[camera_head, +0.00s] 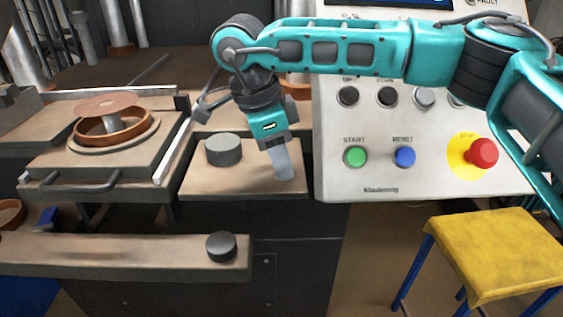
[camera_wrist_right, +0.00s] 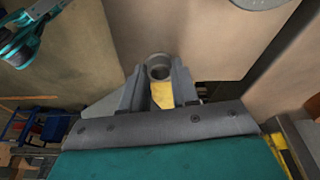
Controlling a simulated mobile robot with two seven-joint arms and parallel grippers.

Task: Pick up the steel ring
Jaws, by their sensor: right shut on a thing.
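My right gripper (camera_head: 284,170) reaches down at the front right of the brown block beside the control panel. In the right wrist view its two grey fingers (camera_wrist_right: 158,80) are shut on the steel ring (camera_wrist_right: 158,67), a small grey hollow ring held between the fingertips. In the head view the ring is hidden by the fingers. I cannot tell whether the ring touches the block. My left gripper is not in view.
A grey cylinder (camera_head: 223,149) stands on the brown block (camera_head: 240,182), left of my gripper. A fixture with a copper-coloured ring (camera_head: 114,131) is farther left. The control panel (camera_head: 420,182) stands close on the right. A yellow stool (camera_head: 500,250) is at lower right.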

